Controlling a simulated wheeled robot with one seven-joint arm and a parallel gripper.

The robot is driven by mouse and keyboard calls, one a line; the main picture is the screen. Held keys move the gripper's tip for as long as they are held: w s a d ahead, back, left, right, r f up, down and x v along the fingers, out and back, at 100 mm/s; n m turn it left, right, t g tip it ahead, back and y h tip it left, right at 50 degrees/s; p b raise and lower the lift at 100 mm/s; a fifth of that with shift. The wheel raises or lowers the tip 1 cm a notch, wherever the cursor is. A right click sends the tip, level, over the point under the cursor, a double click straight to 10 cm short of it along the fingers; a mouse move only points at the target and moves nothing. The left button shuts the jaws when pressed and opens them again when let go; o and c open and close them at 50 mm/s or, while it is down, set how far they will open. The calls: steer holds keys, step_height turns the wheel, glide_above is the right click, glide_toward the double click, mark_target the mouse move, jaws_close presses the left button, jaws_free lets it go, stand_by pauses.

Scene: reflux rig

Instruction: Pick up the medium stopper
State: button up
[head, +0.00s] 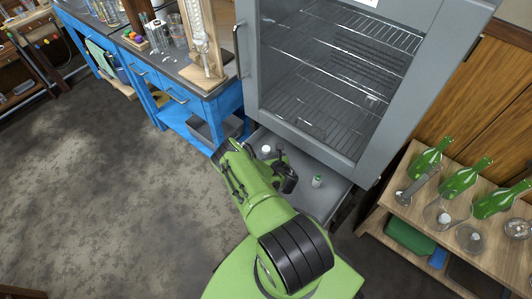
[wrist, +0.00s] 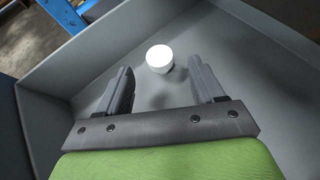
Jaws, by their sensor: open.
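A white, round-topped stopper (wrist: 159,58) lies in the open grey drawer (head: 320,205). In the wrist view it sits between and just beyond the fingertips of my gripper (wrist: 160,68), which is open and empty. In the head view a white stopper (head: 266,149) shows near the drawer's back left, beside my gripper. A second small piece with a white top and greenish side (head: 317,182) stands further right in the drawer. I cannot tell from size alone which one is the medium stopper. My arm hides part of the drawer.
The drawer is below a grey glass-fronted cabinet (head: 248,95) with wire shelves. Its grey walls rise around my gripper. A blue bench (head: 226,100) with glassware stands at left. A wooden cart (head: 384,196) with green bottles (head: 424,160) and beakers stands at right.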

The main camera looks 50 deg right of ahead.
mark_target(267, 151)
steer(key=b+x, duration=0.1)
steer(key=x, duration=0.2)
steer(key=shift+w+f, duration=0.2)
steer(key=shift+w, duration=0.05)
steer(key=shift+r, duration=0.1)
steer(key=c, duration=1.1)
step_height(267, 151, up, 7)
steer(key=p, duration=0.4)
steer(key=s+a+p, duration=0.1)
steer(key=s+a, duration=0.1)
steer(key=s, duration=0.6)
steer(key=s+a+p, duration=0.2)
steer(key=s, duration=0.7)
steer(key=shift+s, duration=0.35)
